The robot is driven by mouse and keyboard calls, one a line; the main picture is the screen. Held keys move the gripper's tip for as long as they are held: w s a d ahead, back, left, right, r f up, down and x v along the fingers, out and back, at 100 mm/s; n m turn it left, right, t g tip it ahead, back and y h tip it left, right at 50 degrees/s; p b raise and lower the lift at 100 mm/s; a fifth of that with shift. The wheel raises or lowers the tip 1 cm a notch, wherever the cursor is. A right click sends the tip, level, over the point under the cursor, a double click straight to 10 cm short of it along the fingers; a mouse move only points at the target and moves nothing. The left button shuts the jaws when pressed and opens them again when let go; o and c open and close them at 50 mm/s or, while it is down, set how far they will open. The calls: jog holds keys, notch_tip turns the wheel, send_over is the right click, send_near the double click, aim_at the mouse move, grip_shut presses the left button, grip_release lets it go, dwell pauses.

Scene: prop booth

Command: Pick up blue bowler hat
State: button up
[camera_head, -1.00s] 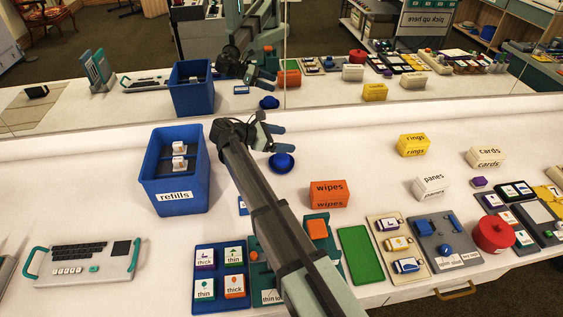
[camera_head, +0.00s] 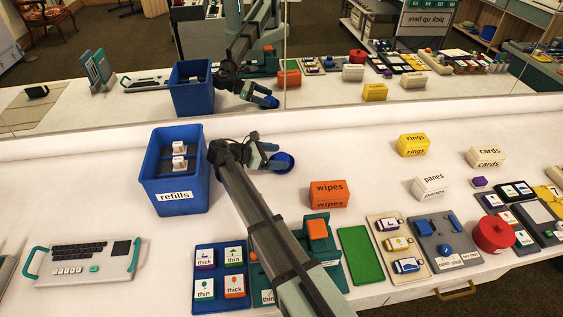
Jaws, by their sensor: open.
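The blue bowler hat (camera_head: 283,162) rests on the white counter, right of the blue refills bin and above-left of the orange wipes box. My gripper (camera_head: 270,157) is at the hat's left side, its fingers spread and reaching toward it. The fingers partly cover the hat's left edge. I cannot tell whether they touch it. The mirror behind the counter also shows the gripper beside the hat.
The blue refills bin (camera_head: 183,205) stands close to the left of my gripper. The orange wipes box (camera_head: 329,193) is to the right. Card trays (camera_head: 221,272) lie along the front edge. A mirror (camera_head: 420,105) stands along the back.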

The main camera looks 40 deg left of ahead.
aim_at(281, 156)
jog(key=shift+x, duration=2.15)
jog(key=c, duration=1)
